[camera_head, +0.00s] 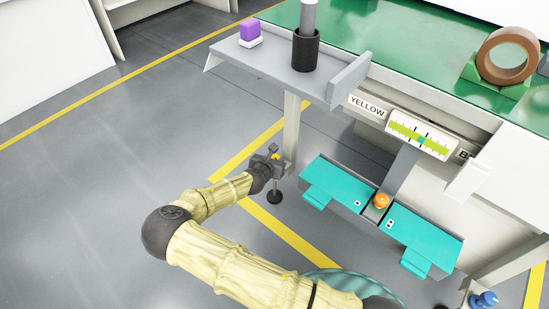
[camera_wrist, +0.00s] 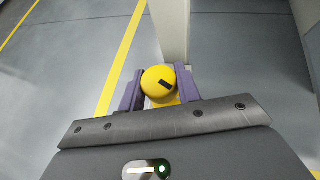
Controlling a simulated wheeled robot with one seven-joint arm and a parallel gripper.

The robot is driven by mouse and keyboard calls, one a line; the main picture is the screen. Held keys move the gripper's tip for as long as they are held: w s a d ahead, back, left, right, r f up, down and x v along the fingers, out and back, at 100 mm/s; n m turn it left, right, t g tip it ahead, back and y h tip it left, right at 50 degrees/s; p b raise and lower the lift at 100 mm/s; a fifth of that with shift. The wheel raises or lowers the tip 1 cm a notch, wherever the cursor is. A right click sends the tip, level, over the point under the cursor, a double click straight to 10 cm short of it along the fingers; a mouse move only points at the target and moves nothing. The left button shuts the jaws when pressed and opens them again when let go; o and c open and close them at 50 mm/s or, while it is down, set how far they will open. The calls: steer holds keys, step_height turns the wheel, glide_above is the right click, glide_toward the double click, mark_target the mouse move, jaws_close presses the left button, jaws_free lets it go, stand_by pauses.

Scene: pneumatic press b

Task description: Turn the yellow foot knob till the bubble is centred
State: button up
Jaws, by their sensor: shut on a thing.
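The yellow foot knob (camera_wrist: 158,82) sits between the two purple-grey fingers of my gripper (camera_wrist: 159,90) in the wrist view. A short dark bar marks its top. My gripper is shut on the knob, one finger on each side. In the head view my gripper (camera_head: 268,162) is at the foot of the grey leg, with only a bit of the yellow knob (camera_head: 276,156) showing. The level gauge (camera_head: 403,128) is on the press front, right of the YELLOW label (camera_head: 367,105). Its small teal bubble (camera_head: 421,140) is near the middle; exact centring is too small to tell.
A grey leg (camera_head: 291,125) rises beside the knob to a shelf (camera_head: 265,57) with a purple-topped block (camera_head: 250,33) and a black cup (camera_head: 305,50). Teal pedals (camera_head: 335,187) and an orange button (camera_head: 381,201) are to the right. A blue knob (camera_head: 484,300) is at lower right. Floor at left is clear.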

steer(key=shift+s+m+g+h+b, duration=0.1)
steer(key=shift+m+g+h+b, duration=0.55)
steer(key=shift+m+h, duration=0.7)
steer(key=o, duration=1.2)
steer(key=shift+c, duration=0.2)
steer(key=shift+r, duration=0.1)
steer(key=p+v, duration=0.9)
steer(key=v, duration=0.8)
steer(key=shift+s+p, duration=0.2)
steer(key=shift+p, duration=0.1)
steer(key=shift+r, duration=0.1)
